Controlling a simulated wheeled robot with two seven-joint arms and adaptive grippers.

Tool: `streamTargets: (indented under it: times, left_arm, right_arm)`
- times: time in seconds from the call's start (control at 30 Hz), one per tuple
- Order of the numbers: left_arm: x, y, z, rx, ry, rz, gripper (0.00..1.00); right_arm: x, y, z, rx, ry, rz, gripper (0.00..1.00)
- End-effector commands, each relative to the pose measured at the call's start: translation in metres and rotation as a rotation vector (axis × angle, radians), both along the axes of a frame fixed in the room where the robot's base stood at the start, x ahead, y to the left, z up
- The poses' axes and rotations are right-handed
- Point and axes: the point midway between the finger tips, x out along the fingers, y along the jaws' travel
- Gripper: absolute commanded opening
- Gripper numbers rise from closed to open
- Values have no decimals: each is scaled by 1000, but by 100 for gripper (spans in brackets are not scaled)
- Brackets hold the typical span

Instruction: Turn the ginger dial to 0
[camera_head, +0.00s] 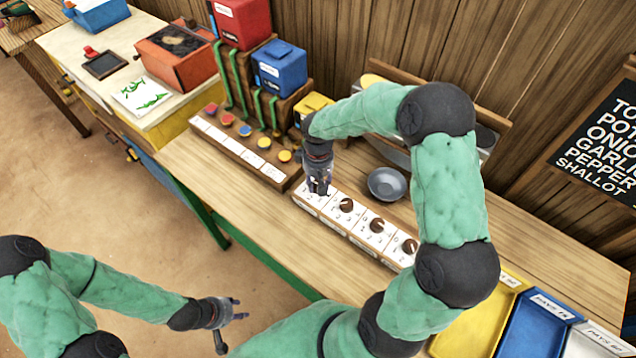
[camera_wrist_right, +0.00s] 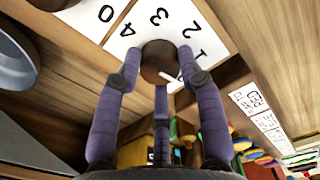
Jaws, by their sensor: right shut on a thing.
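A row of brown dials on white number cards runs along a wooden strip (camera_head: 345,233) on the counter. My right gripper (camera_head: 318,190) points down over the leftmost card. In the right wrist view its three purple fingers (camera_wrist_right: 162,85) are closed around a round brown dial (camera_wrist_right: 158,58). The digits 1 to 4 show around that dial; a small white mark shows at its lower right edge. Where it points exactly is partly hidden by the fingers. The name on its card is not readable. My left gripper (camera_head: 232,311) is open and empty, in front of the counter.
The other dials (camera_head: 377,226) stand to the right along the strip. A grey bowl (camera_head: 387,184) sits behind them. Coloured buttons (camera_head: 245,131) and boxes (camera_head: 279,67) stand at the left; blue and yellow trays (camera_head: 530,328) lie at the right.

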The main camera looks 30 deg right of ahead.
Motion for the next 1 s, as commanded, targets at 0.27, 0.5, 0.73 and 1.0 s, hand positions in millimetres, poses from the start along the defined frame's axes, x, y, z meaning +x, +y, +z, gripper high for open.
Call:
streamTargets:
  times: [0.27,0.5,0.73,1.0]
  left_arm:
    - [0,0,-7,0,0,0,40]
    - [0,0,-8,0,0,0,40]
    - [0,0,-8,0,0,0,40]
    - [0,0,-8,0,0,0,40]
  right_arm:
    - [1,0,0,-1,-3,-129,6]
    - [1,0,1,-1,-2,-171,6]
    - [1,0,1,-1,-2,-177,6]
    - [1,0,1,-1,-2,-177,63]
